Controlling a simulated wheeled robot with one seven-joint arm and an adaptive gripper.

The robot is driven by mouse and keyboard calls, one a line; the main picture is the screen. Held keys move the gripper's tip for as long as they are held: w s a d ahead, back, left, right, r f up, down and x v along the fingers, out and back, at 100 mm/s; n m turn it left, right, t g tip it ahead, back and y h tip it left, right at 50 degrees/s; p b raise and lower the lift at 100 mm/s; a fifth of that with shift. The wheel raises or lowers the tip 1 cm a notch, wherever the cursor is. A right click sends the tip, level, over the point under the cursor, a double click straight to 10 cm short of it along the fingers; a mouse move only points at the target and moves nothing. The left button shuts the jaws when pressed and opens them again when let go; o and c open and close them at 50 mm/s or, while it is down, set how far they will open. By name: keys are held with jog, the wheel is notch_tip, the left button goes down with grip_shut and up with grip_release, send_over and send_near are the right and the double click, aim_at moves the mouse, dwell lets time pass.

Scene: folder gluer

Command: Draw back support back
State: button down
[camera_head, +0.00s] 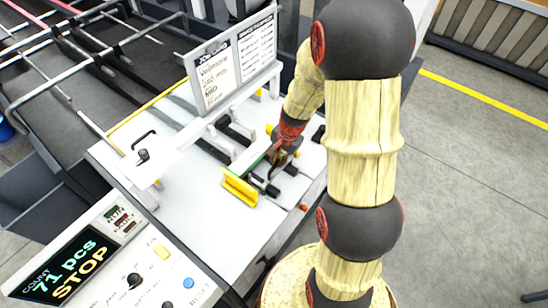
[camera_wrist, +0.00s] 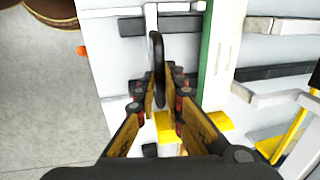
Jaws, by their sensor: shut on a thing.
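The back support, as far as I can tell, is the piece with a yellow angled plate (camera_head: 239,188) and a black loop handle (camera_wrist: 157,62) on the white machine table. My gripper (camera_head: 273,170) is over this piece, behind the yellow plate in the head view. In the wrist view my gripper (camera_wrist: 160,85) has its two fingers on either side of the black handle and is shut on it. Part of the yellow plate (camera_wrist: 220,121) shows below, between and beside the fingers. The fingers hide much of the piece's base.
A white sign board (camera_head: 234,62) stands on a white bar behind my arm. A control panel (camera_head: 110,262) reading "71 pcs STOP" is at the lower left. Another black handle (camera_head: 144,150) is on the table's left. Dark slots (camera_head: 205,148) run across the white table. Open floor lies right.

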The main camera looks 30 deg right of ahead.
jog(key=s+d+b, duration=0.1)
jog(key=s+d, duration=0.2)
jog(key=s, duration=0.6)
jog(key=shift+s+d+b, duration=0.15)
jog(key=shift+d+b, duration=0.05)
jog(key=shift+b, duration=0.2)
jog(key=c, duration=2.1)
grip_release()
jog(key=shift+s+d, duration=0.1)
jog(key=shift+s, duration=0.1)
jog(key=shift+o, duration=1)
notch_tip(320, 180, up, 12)
jog(key=s, duration=0.2)
jog(key=shift+d, duration=0.35)
jog(key=shift+f, duration=0.1)
